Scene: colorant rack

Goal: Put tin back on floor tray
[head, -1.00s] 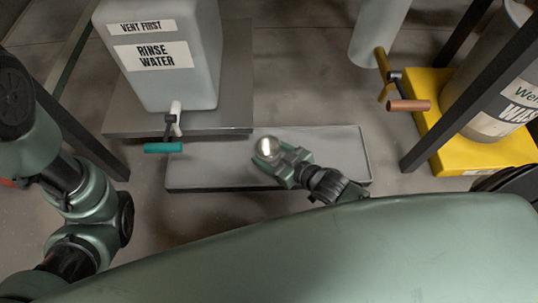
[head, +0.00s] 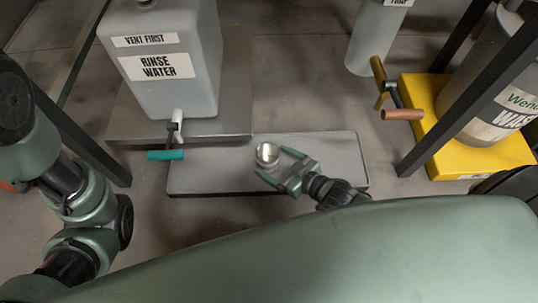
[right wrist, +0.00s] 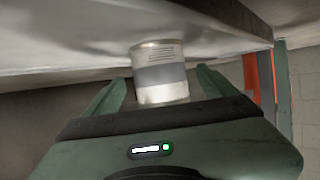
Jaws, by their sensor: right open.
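The small silvery tin (head: 267,153) stands on the floor tray (head: 210,172), near the tray's middle. My right gripper (head: 279,165) is open, its fingers spread just behind the tin and pointing toward it. In the right wrist view the tin (right wrist: 160,73), with a grey band, shows between and beyond the spread fingers (right wrist: 160,96); one end meets a pale surface. Whether a finger still touches it cannot be told. My left arm is at the left edge of the head view; its gripper does not show.
A rinse water container (head: 165,60) with a teal-handled tap (head: 166,155) stands behind the tray's left part. A yellow base (head: 445,155) with a drum (head: 485,110) is at the right, beside a dark post (head: 450,95). The tray's right part is clear.

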